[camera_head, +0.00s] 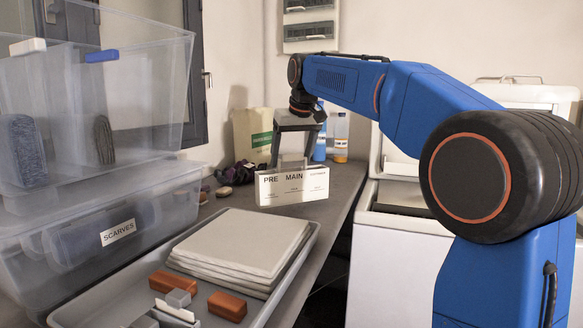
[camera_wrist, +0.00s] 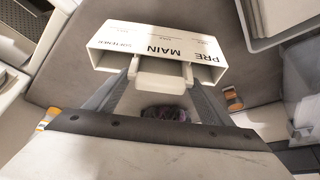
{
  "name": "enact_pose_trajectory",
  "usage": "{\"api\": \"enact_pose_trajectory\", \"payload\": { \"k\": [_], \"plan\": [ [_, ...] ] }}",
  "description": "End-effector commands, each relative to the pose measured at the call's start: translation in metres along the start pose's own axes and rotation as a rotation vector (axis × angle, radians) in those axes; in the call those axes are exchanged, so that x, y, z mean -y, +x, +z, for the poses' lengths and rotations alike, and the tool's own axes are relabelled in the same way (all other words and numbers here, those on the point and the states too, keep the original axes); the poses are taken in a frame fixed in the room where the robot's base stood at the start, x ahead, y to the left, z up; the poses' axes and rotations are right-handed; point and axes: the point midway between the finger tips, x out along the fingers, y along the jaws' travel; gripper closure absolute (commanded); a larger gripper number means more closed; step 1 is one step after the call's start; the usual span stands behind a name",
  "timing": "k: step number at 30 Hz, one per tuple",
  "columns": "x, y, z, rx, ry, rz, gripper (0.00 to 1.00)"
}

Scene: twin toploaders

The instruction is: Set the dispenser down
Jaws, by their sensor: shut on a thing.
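The dispenser (camera_head: 292,187) is a white drawer-like box marked PRE, MAIN and a third compartment. In the head view it is upright over the grey counter, near its right edge. My gripper (camera_head: 292,162) comes down on it from above. In the wrist view the dispenser (camera_wrist: 200,64) lies just beyond my gripper (camera_wrist: 160,82), whose fingers are shut on its white handle (camera_wrist: 158,80). I cannot tell whether its underside touches the counter (camera_head: 335,200).
A grey tray (camera_head: 307,250) with stacked pale slabs and brown blocks fills the counter's front. Clear bins (camera_head: 165,185), one labelled SCARVES, stand left. Behind are a purple cloth (camera_head: 238,173), paper bag (camera_head: 250,135) and bottles (camera_head: 341,135). White toploaders (camera_head: 390,245) stand right.

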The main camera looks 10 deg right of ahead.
Motion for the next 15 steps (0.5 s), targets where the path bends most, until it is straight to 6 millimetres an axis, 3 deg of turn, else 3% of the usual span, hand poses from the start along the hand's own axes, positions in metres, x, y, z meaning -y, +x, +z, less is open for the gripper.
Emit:
{"api": "enact_pose_trajectory", "payload": {
  "k": [6, 15],
  "plan": [
    [0.000, 0.022, 0.011, -0.001, 0.000, 0.000, 0.43],
    [0.000, 0.025, 0.011, -0.001, 0.000, 0.000, 0.43]
  ]
}}
